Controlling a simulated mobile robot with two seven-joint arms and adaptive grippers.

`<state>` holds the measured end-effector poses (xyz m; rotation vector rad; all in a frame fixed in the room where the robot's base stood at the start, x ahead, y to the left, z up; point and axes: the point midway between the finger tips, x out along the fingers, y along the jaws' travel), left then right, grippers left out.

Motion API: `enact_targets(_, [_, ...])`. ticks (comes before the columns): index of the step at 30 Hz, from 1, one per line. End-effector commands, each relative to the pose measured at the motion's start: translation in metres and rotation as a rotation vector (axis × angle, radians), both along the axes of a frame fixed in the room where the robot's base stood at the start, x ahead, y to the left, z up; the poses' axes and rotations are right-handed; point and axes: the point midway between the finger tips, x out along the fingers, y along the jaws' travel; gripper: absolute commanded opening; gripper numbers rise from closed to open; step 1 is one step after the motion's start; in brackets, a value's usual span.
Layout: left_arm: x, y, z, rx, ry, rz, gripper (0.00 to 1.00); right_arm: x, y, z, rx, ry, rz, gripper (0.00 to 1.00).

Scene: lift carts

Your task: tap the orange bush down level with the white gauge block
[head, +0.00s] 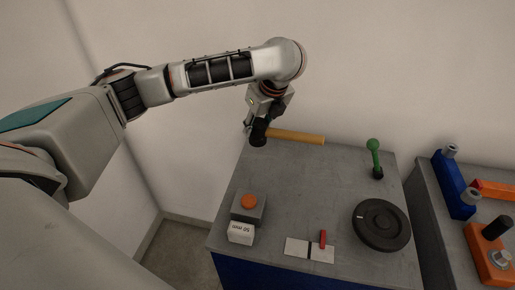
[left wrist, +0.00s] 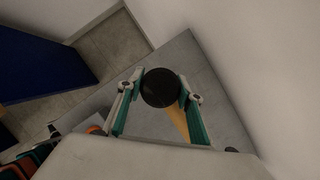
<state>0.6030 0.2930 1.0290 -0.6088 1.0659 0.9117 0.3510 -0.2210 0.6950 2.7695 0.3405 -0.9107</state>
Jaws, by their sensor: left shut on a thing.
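The orange bush (head: 249,201) sticks up from the top of a grey block (head: 262,211) on the left part of the grey bench top. The white gauge block (head: 240,234), marked 50 mm, stands directly in front of the grey block. A mallet with a black head and a wooden handle (head: 297,136) is at the back left of the bench. My left gripper (head: 262,118) is shut on the mallet around its black head (left wrist: 160,87), well behind the bush. The handle points right in the head view. My right gripper is not in view.
A green-knobbed lever (head: 374,158) stands at the back right of the bench (head: 310,185). A black round disc (head: 381,225) and a pale plate with a red lever (head: 322,240) are at the front right. The bench middle is clear. Walls rise behind. Another bench with blue and orange fixtures (head: 453,184) is at right.

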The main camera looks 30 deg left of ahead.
Motion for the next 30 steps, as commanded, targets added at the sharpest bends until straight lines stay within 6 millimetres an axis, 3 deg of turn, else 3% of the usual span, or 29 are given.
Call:
enact_targets(3, [-0.001, -0.001, -0.024, -0.003, 0.003, 0.0, 0.04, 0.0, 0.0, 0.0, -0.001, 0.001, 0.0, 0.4])
enact_targets(11, [0.0, 0.0, -0.046, -0.001, -0.001, 0.001, 0.04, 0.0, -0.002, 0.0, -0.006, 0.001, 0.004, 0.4])
enact_targets(18, [0.0, 0.0, -0.079, -0.002, 0.0, 0.002, 0.04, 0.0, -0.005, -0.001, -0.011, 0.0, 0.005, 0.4])
enact_targets(30, [0.0, 0.0, -0.088, 0.0, -0.002, 0.001, 0.04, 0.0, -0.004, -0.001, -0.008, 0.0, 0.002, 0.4])
